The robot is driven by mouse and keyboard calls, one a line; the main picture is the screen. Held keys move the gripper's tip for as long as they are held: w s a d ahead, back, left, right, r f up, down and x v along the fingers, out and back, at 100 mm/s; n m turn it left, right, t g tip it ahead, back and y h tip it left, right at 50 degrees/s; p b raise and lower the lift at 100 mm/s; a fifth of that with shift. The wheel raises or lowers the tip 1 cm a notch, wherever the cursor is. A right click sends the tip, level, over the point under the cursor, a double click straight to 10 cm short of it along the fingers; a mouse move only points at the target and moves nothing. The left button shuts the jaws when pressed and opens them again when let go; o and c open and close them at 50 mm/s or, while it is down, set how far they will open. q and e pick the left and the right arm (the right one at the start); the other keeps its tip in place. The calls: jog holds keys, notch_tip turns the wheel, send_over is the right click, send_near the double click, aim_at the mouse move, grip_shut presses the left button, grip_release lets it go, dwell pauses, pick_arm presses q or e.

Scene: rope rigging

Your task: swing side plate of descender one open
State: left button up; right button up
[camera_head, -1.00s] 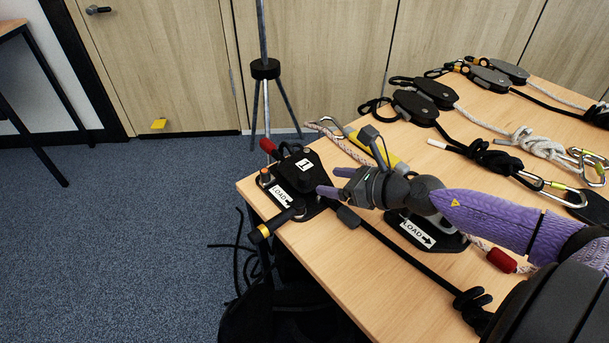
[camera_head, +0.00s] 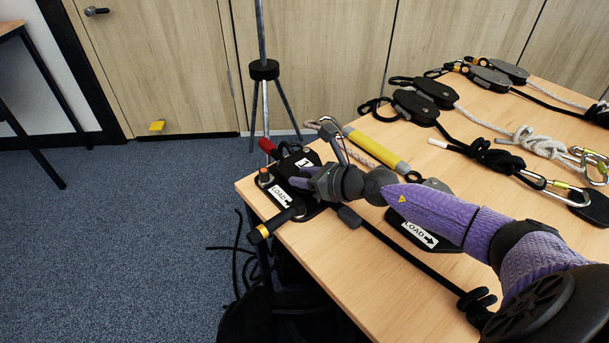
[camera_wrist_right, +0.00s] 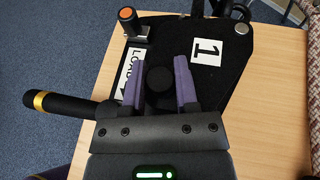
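Descender one (camera_head: 284,172) is a black device with a white "1" label and a LOAD label, lying at the table's left corner. It fills much of the right wrist view (camera_wrist_right: 240,75), with an orange-tipped post (camera_wrist_right: 129,22) on its plate and a black handle with a yellow band (camera_head: 272,226) sticking out. My right gripper (camera_head: 300,178) is over the plate. In the wrist view its two purple fingers stand apart on either side of a round black knob (camera_wrist_right: 159,80); I cannot tell whether they touch it. The side plate looks closed over the body. My left gripper is not in view.
A second LOAD-labelled device (camera_head: 424,232) lies under my right forearm. A yellow tube (camera_head: 376,149) lies behind the arm. A black rope (camera_head: 400,254) runs along the front of the wooden table (camera_head: 360,300). Pulleys, knotted ropes and carabiners lie at the back right.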

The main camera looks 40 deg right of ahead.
grip_shut()
dwell(0.5)
dwell(0.3)
dwell(0.3)
